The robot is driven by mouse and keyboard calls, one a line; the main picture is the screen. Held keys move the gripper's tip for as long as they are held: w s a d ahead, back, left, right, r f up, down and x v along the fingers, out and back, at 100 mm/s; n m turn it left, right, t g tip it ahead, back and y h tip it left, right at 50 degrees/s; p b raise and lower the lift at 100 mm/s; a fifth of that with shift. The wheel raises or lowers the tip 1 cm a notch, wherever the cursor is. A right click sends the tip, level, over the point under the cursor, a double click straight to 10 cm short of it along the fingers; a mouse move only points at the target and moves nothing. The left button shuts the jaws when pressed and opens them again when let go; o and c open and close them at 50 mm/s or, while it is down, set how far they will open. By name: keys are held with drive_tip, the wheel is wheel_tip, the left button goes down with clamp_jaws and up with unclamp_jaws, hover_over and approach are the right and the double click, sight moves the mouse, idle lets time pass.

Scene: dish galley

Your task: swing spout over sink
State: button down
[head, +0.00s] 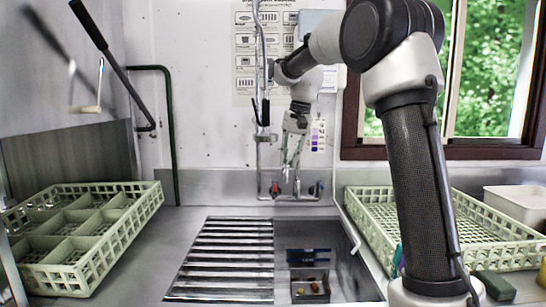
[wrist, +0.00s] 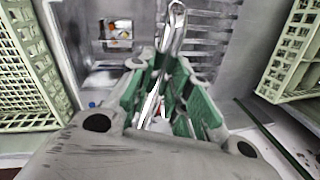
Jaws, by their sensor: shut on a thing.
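The chrome spout (wrist: 176,32) runs between the green finger pads of my gripper (wrist: 163,98) in the wrist view, and the pads are shut on it. Its free end points away from the wall, in line with the edge between the slats and the open basin. In the head view my gripper (head: 292,152) is at the tap by the back wall, pointing down; the spout is hard to tell apart from it there. The sink (head: 340,262) lies in front and below, its left part under a slatted metal rack (head: 228,262).
A dark tray (head: 310,287) with food scraps sits in the open basin. Pale green dish racks stand to the left (head: 140,207) and right (head: 490,252) of the sink. A black-handled lever (head: 112,62) juts from the left, and red and blue tap knobs are below my gripper.

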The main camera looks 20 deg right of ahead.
drive_tip(key=shift+s+d+r+n+g, duration=0.1)
drive_tip(key=shift+s+d+n, duration=0.3)
drive_tip(key=shift+d, duration=0.45)
drive_tip(key=shift+s+d+f+n+g, duration=0.1)
drive_tip(key=shift+s+d+n, duration=0.3)
drive_tip(key=shift+d, duration=0.4)
drive_tip(key=shift+s+d+r+n+g, duration=0.1)
drive_tip(key=shift+s+d+n, duration=0.15)
drive_tip(key=shift+d+n, duration=0.45)
drive_tip(key=shift+d, duration=0.2)
drive_tip(key=c, duration=1.3)
unclamp_jaws()
drive_tip(key=shift+d, duration=0.1)
drive_tip(key=r, duration=0.4)
drive_tip(key=d+r, duration=0.1)
drive_tip(key=r, duration=0.2)
drive_tip(key=d+r, duration=0.1)
drive_tip(key=r, duration=0.3)
drive_tip(key=shift+s+d+r, duration=0.1)
drive_tip(key=shift+s+r, duration=0.25)
